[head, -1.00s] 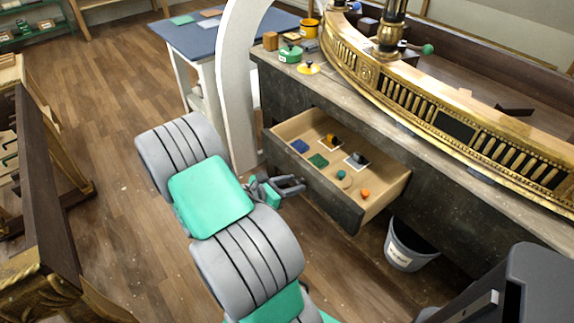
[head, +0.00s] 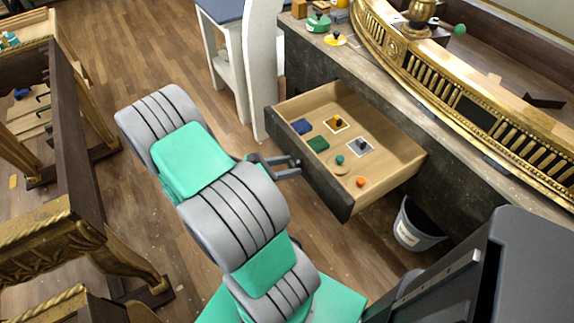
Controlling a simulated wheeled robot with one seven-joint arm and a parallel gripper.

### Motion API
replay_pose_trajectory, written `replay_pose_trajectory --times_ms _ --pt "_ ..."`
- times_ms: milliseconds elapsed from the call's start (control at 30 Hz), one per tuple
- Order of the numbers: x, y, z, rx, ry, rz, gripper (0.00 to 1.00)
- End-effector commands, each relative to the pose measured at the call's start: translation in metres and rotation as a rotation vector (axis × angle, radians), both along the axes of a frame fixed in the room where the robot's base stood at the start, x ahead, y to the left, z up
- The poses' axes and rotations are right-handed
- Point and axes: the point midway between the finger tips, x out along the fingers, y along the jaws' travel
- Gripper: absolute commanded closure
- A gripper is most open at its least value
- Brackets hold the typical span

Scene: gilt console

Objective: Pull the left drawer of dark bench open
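The dark bench (head: 305,60) stands at the right in the head view, with its left drawer (head: 400,150) standing well out from it. The dark drawer front (head: 325,185) faces my arm, and the pale wooden inside is in full view. My gripper (head: 297,167) is at the middle of the drawer front, its fingertips close against the outer face. A gap shows between the fingers. Any handle there is hidden or too small to make out, so I cannot tell whether the fingers are shut on one.
Inside the drawer lie small blue, green, teal and orange pieces. A grey bin (head: 415,228) stands on the floor right of the drawer. A white post (head: 262,75) rises near the bench's left end. A dark gilt-footed table (head: 75,180) is at left, with open wooden floor between.

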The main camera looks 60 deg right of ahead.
Motion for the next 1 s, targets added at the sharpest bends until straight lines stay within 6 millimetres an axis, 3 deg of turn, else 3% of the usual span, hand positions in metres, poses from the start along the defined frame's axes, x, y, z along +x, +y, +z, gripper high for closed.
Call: replay_pose_trajectory --times_ms 200,467,800,1000 --pt "0.001 0.0 0.0 -0.001 -0.001 0.003 0.43" --pt "0.003 0.002 0.002 -0.001 -0.003 0.004 0.43" --pt "0.03 0.052 0.025 -0.002 -0.003 0.008 0.43" --pt "0.035 0.065 0.03 -0.001 -0.001 0.003 0.43"
